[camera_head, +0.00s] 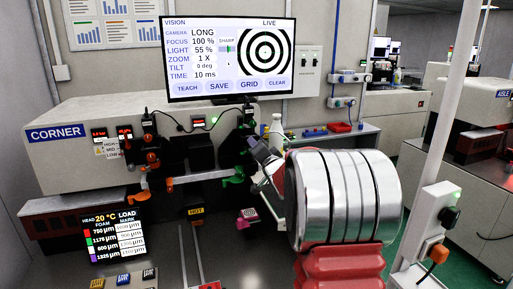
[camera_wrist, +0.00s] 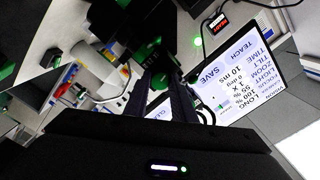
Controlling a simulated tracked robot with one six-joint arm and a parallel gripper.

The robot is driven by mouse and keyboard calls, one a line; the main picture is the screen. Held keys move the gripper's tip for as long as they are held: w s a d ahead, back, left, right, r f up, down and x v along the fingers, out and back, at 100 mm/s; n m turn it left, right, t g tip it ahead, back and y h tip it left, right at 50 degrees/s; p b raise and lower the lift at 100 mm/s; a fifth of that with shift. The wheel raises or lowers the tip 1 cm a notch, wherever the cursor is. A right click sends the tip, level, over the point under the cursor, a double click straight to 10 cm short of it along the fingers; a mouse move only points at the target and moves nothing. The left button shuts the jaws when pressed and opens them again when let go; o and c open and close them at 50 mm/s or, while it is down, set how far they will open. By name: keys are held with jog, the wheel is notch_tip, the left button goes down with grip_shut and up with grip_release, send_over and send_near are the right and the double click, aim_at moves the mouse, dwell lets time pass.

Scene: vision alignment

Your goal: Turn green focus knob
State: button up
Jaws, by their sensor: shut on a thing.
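My gripper (camera_head: 254,145) reaches in from the right to the dark optics mount at the machine front. In the wrist view its dark fingers are shut on the green focus knob (camera_wrist: 150,53), partly hidden by them. Green parts of the mount also show in the head view, an upper one (camera_head: 242,122) and a lower one (camera_head: 236,176); the gripped knob itself is hard to make out there. The monitor (camera_head: 228,58) reads focus 100 %, light 55 %, zoom 1 X, tilt 0 deg, and shows crisp black rings.
A load panel (camera_head: 114,234) and several small buttons stand at the front left. A pink block (camera_head: 248,216) lies below my gripper. A pale post (camera_head: 440,140) rises at the right.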

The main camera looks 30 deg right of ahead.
jog(key=shift+d, duration=0.15)
jog(key=o, duration=0.8)
jog(key=shift+o, duration=1.3)
jog(key=shift+s, duration=0.15)
jog(key=v, duration=1.3)
jog(key=shift+s+a, duration=0.2)
jog(key=shift+s, duration=0.05)
jog(key=shift+f, duration=0.15)
